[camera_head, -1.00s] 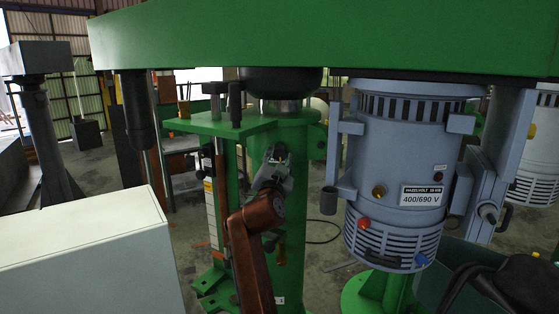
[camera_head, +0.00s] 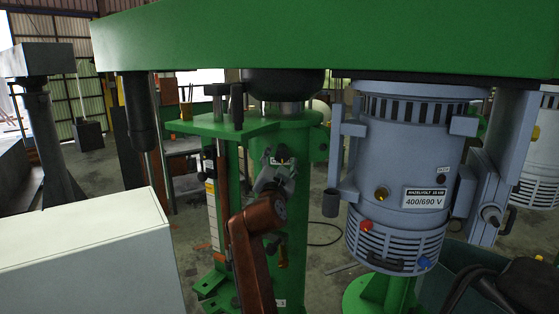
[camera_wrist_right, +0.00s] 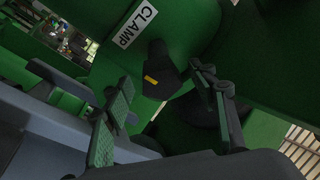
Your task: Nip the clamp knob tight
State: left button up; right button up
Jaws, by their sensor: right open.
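The black clamp knob (camera_wrist_right: 161,66) with a yellow mark shows in the right wrist view, below a white CLAMP label (camera_wrist_right: 135,23) on a green surface. My right gripper (camera_wrist_right: 165,100) is open, one finger on each side of the knob in that picture. The knob looks beyond the fingertips, with no contact visible. In the head view my right gripper (camera_head: 273,177) is in front of the green column (camera_head: 296,215), at the end of my brown arm. There the knob is small and hard to make out. My left gripper is not in view.
A grey-blue motor (camera_head: 400,160) with a 400/690 V plate stands right of the column. A green beam (camera_head: 330,38) spans overhead. A green bracket plate (camera_head: 222,127) juts left of the column. A white box (camera_head: 90,255) fills the lower left.

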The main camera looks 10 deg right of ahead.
jog(key=shift+s+a, duration=0.25)
jog(key=v, duration=1.1)
jog(key=shift+s, duration=0.2)
jog(key=shift+d+f, duration=0.1)
